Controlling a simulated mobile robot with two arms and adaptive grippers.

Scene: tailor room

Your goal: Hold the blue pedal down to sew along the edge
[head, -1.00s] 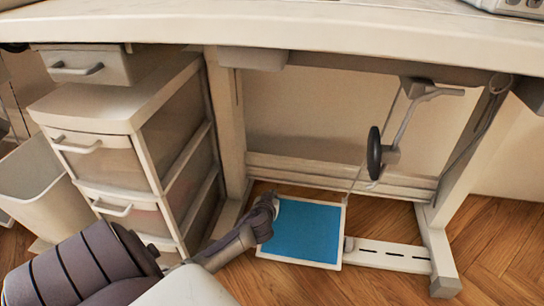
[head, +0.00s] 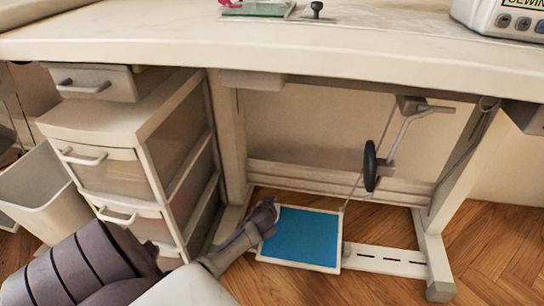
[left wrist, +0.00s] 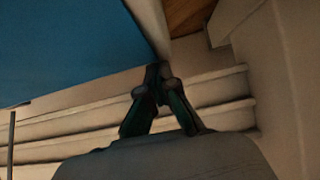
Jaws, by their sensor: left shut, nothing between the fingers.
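The blue pedal (head: 304,238) is a flat blue plate with a pale frame, low down under the sewing table in the head view. It also fills the upper left of the left wrist view (left wrist: 60,45). My left gripper (head: 271,207) is at the pedal's upper left edge in the head view. I cannot tell whether it touches the pedal. In the left wrist view the fingertips (left wrist: 158,75) are together and empty, close to the pedal's pale edge. My right gripper is not in view.
The table top (head: 250,38) overhangs the pedal; a labelled machine (head: 505,20) stands on it at right. A black handwheel (head: 370,165) hangs beneath. A drawer unit (head: 110,170) and a bin (head: 45,205) stand at left. Floor at right is clear.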

